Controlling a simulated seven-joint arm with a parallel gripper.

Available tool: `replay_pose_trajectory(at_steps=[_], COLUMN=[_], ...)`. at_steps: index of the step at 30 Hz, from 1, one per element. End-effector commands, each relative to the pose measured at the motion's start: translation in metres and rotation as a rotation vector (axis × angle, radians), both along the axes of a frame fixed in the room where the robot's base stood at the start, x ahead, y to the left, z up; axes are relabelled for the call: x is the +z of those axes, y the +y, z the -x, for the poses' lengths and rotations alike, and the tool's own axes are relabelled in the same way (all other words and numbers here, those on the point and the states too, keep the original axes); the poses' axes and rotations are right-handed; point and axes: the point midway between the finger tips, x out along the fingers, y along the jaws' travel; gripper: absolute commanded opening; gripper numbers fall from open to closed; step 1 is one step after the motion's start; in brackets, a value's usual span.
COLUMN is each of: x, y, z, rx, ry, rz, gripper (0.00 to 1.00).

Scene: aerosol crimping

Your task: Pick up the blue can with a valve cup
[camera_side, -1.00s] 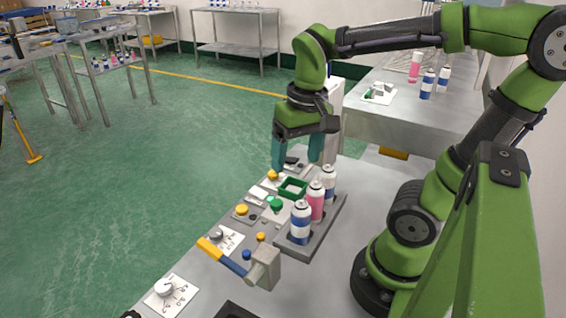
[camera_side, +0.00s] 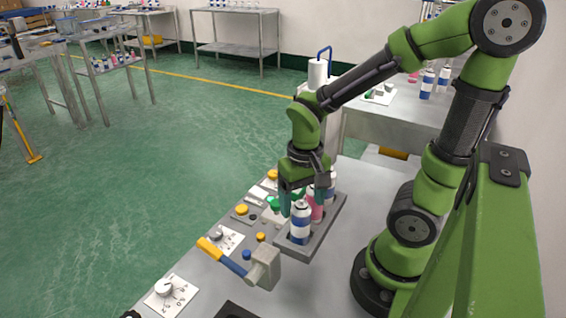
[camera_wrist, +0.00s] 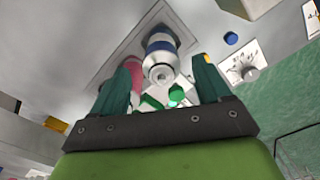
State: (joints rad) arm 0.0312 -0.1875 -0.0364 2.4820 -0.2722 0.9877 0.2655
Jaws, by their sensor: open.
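A blue-and-white can (camera_side: 300,228) stands upright at the near end of a grey tray (camera_side: 321,238). Its pale round top with a small centre fitting faces the camera in the wrist view (camera_wrist: 161,62). My gripper (camera_side: 301,208) is low over the tray, with its teal fingers spread around the upper part of this can in the side view. In the wrist view the can lies between the fingertips, and I cannot tell whether they touch it. Behind it stand a pink can (camera_side: 317,212), partly hidden by a finger, and another blue-and-white can (camera_side: 331,190), mostly hidden.
A lever with a yellow and blue handle (camera_side: 222,257) on a grey block (camera_side: 265,268) stands near the tray. Buttons such as a yellow one (camera_side: 241,209) and knob panels (camera_side: 170,296) line the table's left edge. Bare table lies right of the tray.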

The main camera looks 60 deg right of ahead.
Motion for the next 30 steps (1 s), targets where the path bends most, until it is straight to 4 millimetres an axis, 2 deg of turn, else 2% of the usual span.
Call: replay_pose_trajectory(at_steps=[9, 19, 30], x=[-0.043, -0.048, -0.048], y=[0.001, 0.001, 0.001], z=[-0.001, -0.001, -0.002], rx=[0.0, 0.0, 0.0], ry=[0.006, 0.001, 0.001], rz=[0.0, -0.001, -0.001], gripper=[0.77, 0.75, 0.19])
